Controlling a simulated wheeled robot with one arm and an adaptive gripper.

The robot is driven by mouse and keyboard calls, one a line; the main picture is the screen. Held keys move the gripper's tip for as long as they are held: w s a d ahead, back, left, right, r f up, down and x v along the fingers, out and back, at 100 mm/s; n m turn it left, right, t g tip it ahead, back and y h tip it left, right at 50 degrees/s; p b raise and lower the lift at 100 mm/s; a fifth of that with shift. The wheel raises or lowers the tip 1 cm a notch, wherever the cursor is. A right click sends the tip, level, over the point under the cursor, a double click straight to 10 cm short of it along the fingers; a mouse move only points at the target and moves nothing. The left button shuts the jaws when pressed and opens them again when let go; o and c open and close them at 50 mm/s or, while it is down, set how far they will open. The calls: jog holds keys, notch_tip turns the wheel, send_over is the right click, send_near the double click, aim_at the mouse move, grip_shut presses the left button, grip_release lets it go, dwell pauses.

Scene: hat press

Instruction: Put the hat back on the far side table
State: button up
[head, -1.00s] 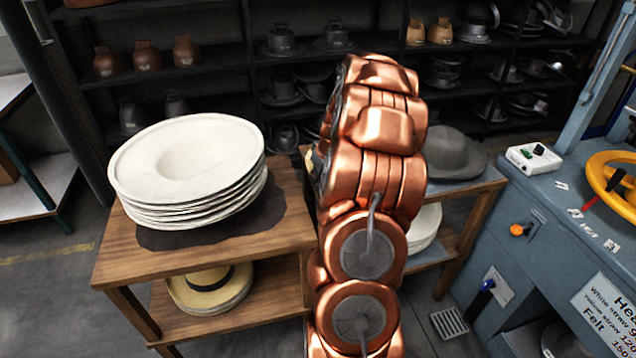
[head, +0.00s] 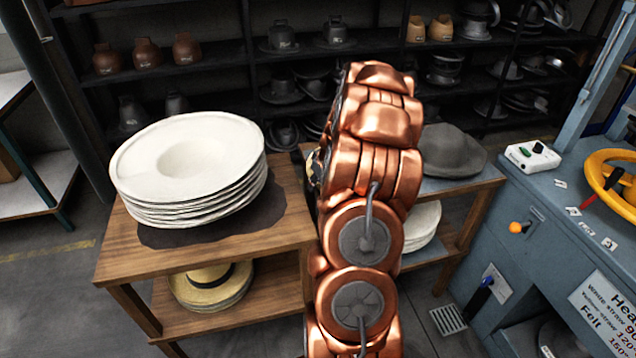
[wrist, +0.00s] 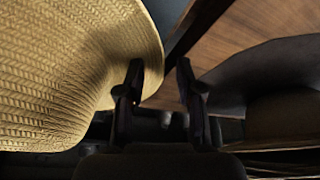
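A yellow straw hat (wrist: 70,70) fills the left of the wrist view, its brim edge reaching the space between my fingers. My gripper (wrist: 160,75) has its two dark fingers apart; the left finger overlaps the brim in the picture, and I cannot tell whether it touches. In the head view my copper arm hides my gripper and nearly all of this hat. The far side table (head: 475,187) stands behind and right of my arm, with a grey felt hat (head: 450,152) on top. A dark hat (wrist: 270,85) shows at the right of the wrist view, beside bare wood.
A nearer wooden table (head: 120,245) at left holds a stack of white hats (head: 190,165), with straw hats (head: 210,290) on its lower shelf. A blue press machine (head: 540,220) with a yellow wheel stands at right. Dark shelves (head: 235,50) line the back.

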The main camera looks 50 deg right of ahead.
jog(key=shift+r, duration=0.2)
jog(key=b+v, duration=0.3)
jog(key=v, duration=0.8)
jog(key=shift+r, duration=0.4)
jog(key=s+a+r+n+g+y, duration=0.1)
jog(key=s+a+r+g, duration=0.1)
jog(key=a, duration=1.2)
jog(key=s+a+r+n+g+y, duration=0.1)
jog(key=s+a, duration=0.1)
jog(key=a, duration=1.3)
jog(key=s+a+g, duration=0.1)
jog(key=s+a, duration=0.5)
jog(key=s, duration=0.4)
jog(key=s+a+f+g+h, duration=0.1)
jog(key=s+a+g, duration=0.1)
jog(key=s+a, duration=0.4)
jog(key=s, duration=0.4)
jog(key=shift+a+f, duration=0.1)
notch_tip(320, 180, up, 3)
jog(key=p, duration=0.3)
